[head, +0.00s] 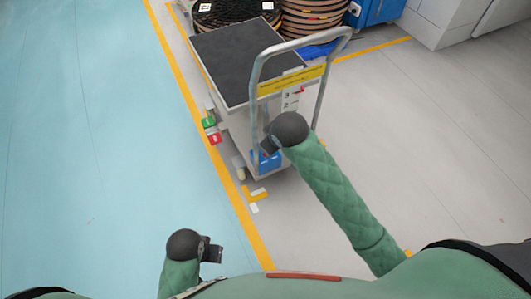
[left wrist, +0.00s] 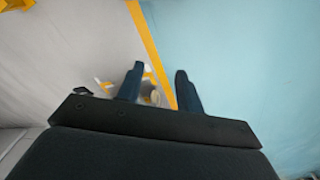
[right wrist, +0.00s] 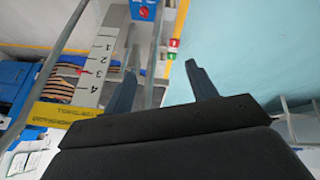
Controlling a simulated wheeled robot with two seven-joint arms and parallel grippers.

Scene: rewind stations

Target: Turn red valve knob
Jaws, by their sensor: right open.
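A red round knob (right wrist: 144,12) sits on a blue box (right wrist: 144,4) at the top edge of the right wrist view. In the head view the blue box (head: 268,162) is low on the cart's near side, and I cannot make out the knob clearly there. My right gripper (head: 268,146) is in front of the cart's handle side. Its fingers (right wrist: 161,57) are spread and empty, apart from the knob. My left gripper (head: 211,250) is low at the front, away from the cart. Its fingers (left wrist: 160,70) are apart and empty.
The cart (head: 240,50) has a dark top and a tall metal handle (head: 335,60) with a yellow label (head: 291,81). A numbered panel (right wrist: 103,62) is near my right gripper. Large reels (head: 312,15) stand behind. The blue floor (head: 90,130) at left is clear.

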